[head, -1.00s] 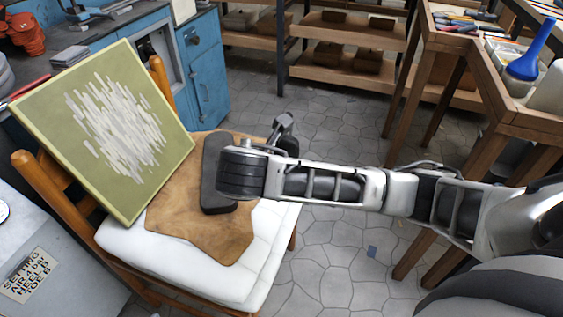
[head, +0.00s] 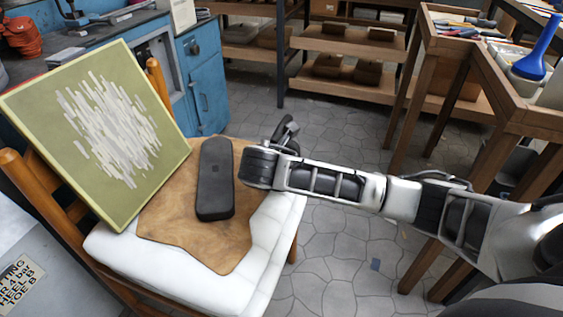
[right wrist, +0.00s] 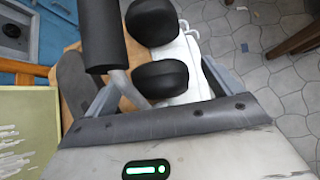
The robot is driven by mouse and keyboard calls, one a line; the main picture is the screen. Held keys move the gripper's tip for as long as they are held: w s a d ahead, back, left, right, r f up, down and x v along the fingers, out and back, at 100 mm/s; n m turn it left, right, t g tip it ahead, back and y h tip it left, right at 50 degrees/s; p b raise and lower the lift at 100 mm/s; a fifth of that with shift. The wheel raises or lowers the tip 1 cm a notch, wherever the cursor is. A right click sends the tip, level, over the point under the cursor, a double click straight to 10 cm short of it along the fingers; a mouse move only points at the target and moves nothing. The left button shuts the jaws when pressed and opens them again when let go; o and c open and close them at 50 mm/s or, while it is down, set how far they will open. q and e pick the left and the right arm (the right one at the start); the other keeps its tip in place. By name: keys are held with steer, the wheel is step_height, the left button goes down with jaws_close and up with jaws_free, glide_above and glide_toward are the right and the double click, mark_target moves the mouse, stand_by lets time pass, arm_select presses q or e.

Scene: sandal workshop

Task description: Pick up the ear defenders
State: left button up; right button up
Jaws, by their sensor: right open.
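The black ear defenders (right wrist: 160,79) show close up in the right wrist view, as two rounded cups and a thick padded band (right wrist: 100,35) joined by a grey arm. They are at the edge of the white seat cushion. My right gripper (right wrist: 155,50) is open, its grey fingers on either side of them; I cannot tell whether either finger touches. In the head view my right wrist largely hides this spot, and only a small grey and black shape shows beyond it. My left gripper is not in view.
A dark oblong case (head: 215,180) lies on a brown leather piece (head: 165,225) on the wooden chair's white cushion (head: 130,255). An olive panel (head: 60,105) leans against the chair back. Wooden tables stand at right; the floor (head: 330,250) between is clear.

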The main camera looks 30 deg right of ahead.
steer(key=c, duration=1.2)
steer(key=shift+r, duration=0.1)
steer(key=shift+c, duration=0.2)
steer(key=shift+r, duration=0.15)
